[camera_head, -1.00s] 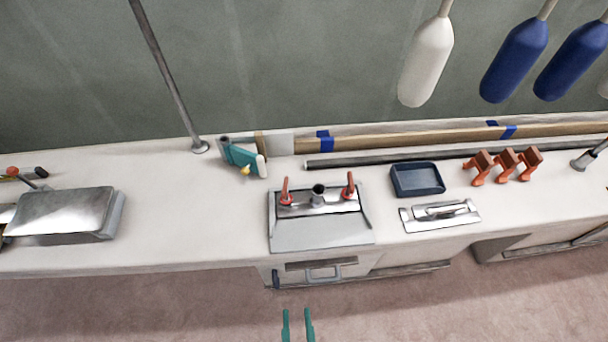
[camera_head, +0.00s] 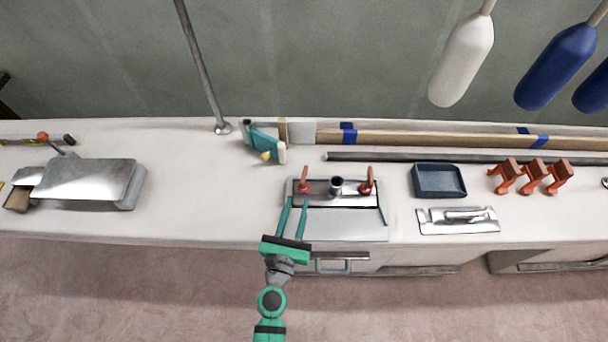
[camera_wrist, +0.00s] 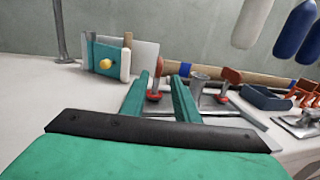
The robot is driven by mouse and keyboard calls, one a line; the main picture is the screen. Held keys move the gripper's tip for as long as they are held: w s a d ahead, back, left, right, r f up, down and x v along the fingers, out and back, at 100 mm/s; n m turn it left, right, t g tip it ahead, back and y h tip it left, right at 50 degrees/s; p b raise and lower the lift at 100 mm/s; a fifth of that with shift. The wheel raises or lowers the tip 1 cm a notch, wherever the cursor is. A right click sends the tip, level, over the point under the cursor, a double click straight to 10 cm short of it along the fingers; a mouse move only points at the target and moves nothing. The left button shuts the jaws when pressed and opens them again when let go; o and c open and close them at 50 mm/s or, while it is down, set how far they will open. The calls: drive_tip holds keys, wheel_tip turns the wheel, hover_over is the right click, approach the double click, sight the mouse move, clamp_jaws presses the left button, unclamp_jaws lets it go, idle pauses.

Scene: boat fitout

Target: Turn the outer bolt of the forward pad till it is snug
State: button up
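A metal plate fixture (camera_head: 345,226) sits at the front of the white counter, with a short upright tube (camera_head: 336,186) between two red-handled bolts. The left red bolt (camera_head: 304,181) and the right red bolt (camera_head: 368,181) both stand upright. I cannot tell which one is the outer bolt. My gripper (camera_head: 297,201) is open and empty, its two teal fingers pointing at the left red bolt. In the wrist view, the left red bolt (camera_wrist: 154,93) shows between the fingers (camera_wrist: 160,77), apparently beyond the tips. The right red bolt (camera_wrist: 230,78) is to the right.
A dark tray (camera_head: 440,181), a metal plate with a handle (camera_head: 458,220) and orange clamps (camera_head: 531,175) lie to the right. A grey rod (camera_head: 440,157) runs along the back. A metal box (camera_head: 92,182) is far left.

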sight(304, 176)
drive_tip(key=shift+w, duration=0.55)
drive_tip(key=shift+w+d, duration=0.35)
drive_tip(key=shift+w, duration=1.3)
drive_tip(key=shift+w+d, duration=0.35)
drive_tip(key=shift+w, duration=1.25)
drive_tip(key=shift+w+d, duration=0.35)
drive_tip(key=shift+w, duration=1.3)
clamp_jaws()
